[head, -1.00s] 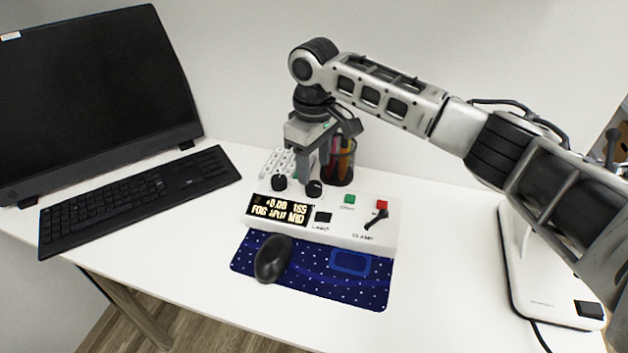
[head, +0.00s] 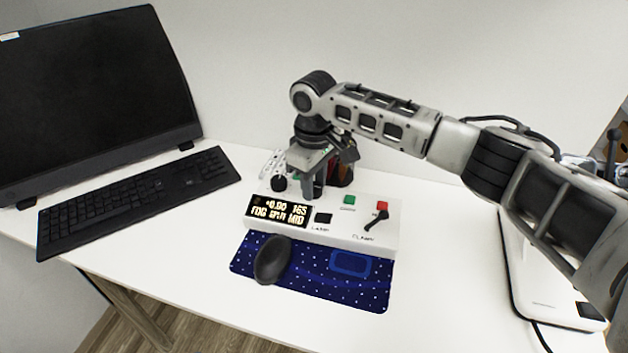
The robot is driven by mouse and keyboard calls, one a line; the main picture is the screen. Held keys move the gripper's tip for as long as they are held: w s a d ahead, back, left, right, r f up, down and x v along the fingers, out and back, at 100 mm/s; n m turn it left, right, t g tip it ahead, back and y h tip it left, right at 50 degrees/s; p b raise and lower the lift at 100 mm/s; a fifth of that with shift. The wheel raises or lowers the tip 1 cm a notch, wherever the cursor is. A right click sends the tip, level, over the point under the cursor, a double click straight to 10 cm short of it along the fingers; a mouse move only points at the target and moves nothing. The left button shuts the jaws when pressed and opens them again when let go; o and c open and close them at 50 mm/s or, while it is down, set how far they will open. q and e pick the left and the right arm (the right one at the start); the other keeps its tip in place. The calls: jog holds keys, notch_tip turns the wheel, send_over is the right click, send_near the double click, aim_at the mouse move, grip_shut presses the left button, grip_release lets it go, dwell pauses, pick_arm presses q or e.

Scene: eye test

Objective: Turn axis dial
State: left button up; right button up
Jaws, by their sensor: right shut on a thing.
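A white control box (head: 366,236) lies on the desk with a lit display (head: 278,211) on its left front. Two black dials stand along its back edge in the earlier view. The left dial (head: 279,184) shows free now. My right gripper (head: 312,192) comes down from above, where the right dial stands, and is shut on that dial, which its fingers hide. Any labels at the dials are too small to read. My left gripper is not in view.
The box also has a green button (head: 349,200), a red button (head: 382,206), a black lever (head: 375,221) and a black switch (head: 323,218). A black mouse (head: 272,260) lies on the blue mat (head: 318,281) in front. A keyboard (head: 135,200) and monitor (head: 95,95) stand left. A pen cup (head: 341,174) is behind.

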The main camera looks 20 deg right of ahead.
jog(key=n+p, duration=0.1)
jog(key=p, duration=0.1)
jog(key=shift+r+p, duration=0.3)
jog(key=shift+r, duration=0.1)
jog(key=shift+n+p, duration=0.6)
jog(key=shift+p, duration=0.15)
jog(key=shift+f+n+p, duration=0.25)
jog(key=shift+n+p, duration=0.2)
jog(key=shift+n, duration=0.25)
jog(key=shift+f, duration=0.1)
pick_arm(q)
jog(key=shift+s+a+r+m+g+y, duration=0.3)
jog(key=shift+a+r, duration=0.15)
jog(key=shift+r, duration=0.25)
pick_arm(e)
jog(key=o, duration=1)
jog(key=shift+c, duration=0.2)
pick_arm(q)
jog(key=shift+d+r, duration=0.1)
pick_arm(e)
notch_tip(320, 180, up, 16)
